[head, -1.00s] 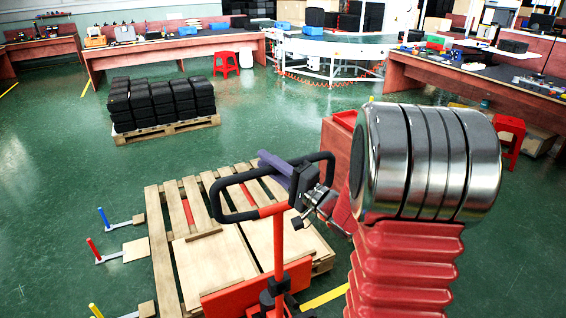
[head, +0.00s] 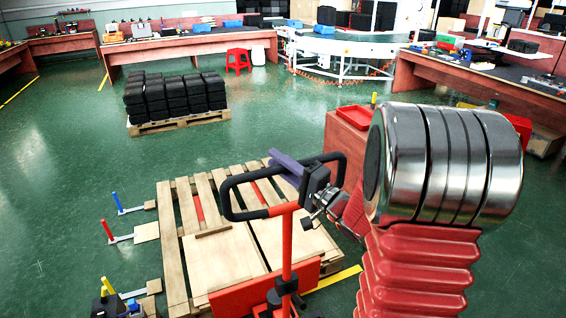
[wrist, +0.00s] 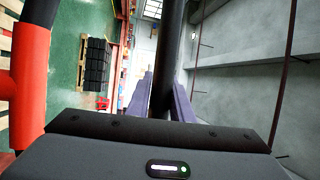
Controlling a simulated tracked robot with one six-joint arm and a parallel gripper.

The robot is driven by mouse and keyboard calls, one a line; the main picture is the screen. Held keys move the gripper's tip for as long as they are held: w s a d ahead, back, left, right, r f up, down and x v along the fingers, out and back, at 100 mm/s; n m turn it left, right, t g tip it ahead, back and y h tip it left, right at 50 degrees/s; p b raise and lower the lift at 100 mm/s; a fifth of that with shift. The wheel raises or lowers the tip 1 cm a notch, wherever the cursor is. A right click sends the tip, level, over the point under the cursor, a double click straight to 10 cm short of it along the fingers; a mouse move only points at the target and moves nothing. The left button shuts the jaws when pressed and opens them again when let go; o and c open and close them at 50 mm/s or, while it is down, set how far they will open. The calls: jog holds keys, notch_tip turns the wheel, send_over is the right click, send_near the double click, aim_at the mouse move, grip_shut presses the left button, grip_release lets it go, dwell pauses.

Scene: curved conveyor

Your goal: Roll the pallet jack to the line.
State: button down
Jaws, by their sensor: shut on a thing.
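The pallet jack has a red column (head: 287,245) and a black loop handle (head: 228,196). It stands upright in front of me, with a wooden pallet (head: 172,245) over its forks; red strips show between the slats. In the wrist view, the purple fingers (wrist: 163,85) stand on both sides of the black handle bar (wrist: 165,55). The curved conveyor (head: 345,48) is at the back, right of centre.
A pallet of black crates (head: 180,122) stands at mid-left. Coloured posts on floor brackets (head: 120,238) are left of the pallet jack. Workbenches (head: 440,80) line the back and right, with a red stool (head: 238,60) by one. Green floor is open between the pallet jack and the conveyor.

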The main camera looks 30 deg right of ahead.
jog(key=shift+a, duration=0.15)
jog(key=c, duration=1.6)
grip_release()
jog(key=shift+o, duration=0.2)
jog(key=shift+s+d, duration=0.1)
jog(key=shift+d, duration=0.1)
jog(key=v, duration=1.3)
jog(key=shift+s, duration=0.35)
jog(key=shift+f, duration=0.1)
